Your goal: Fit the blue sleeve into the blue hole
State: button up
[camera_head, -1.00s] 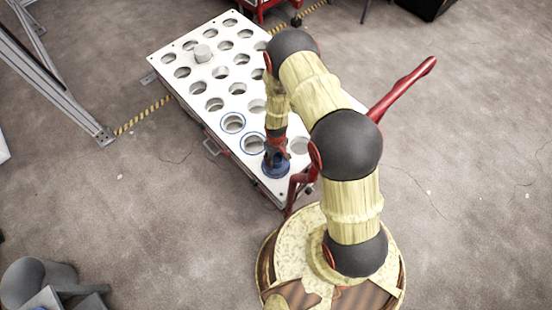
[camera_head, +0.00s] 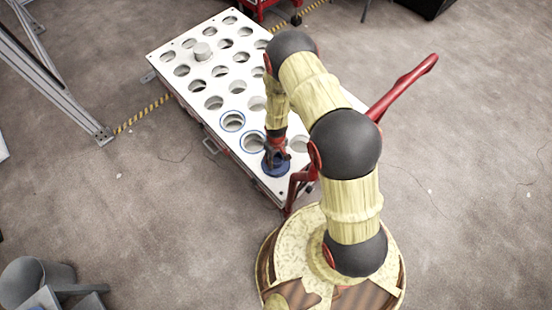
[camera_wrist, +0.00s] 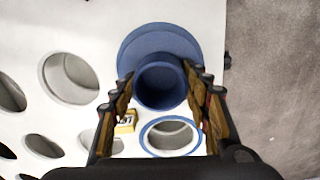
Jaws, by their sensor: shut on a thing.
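The blue sleeve (camera_head: 283,171) is at the near right corner of the white panel, with its wide flange low and its open tube upward. In the wrist view the sleeve (camera_wrist: 155,42) sits between the fingers, its tube mouth facing the camera. My gripper (camera_head: 275,155) is shut on the tube; it also shows in the wrist view (camera_wrist: 163,82). I cannot tell whether the flange touches the panel. A blue-ringed hole (camera_head: 243,146) is just left of the sleeve, and it shows empty below it in the wrist view (camera_wrist: 144,143). A second blue-ringed hole (camera_head: 223,126) lies farther back.
A red bar (camera_head: 405,88) rises right of the panel. Open floor lies to the right.

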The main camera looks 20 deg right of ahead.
aim_at(276, 163)
jog(key=shift+f+b, duration=0.55)
jog(key=shift+f, duration=0.2)
jog(key=o, duration=1.4)
jog(key=shift+r, duration=0.15)
notch_tip(276, 163, up, 12)
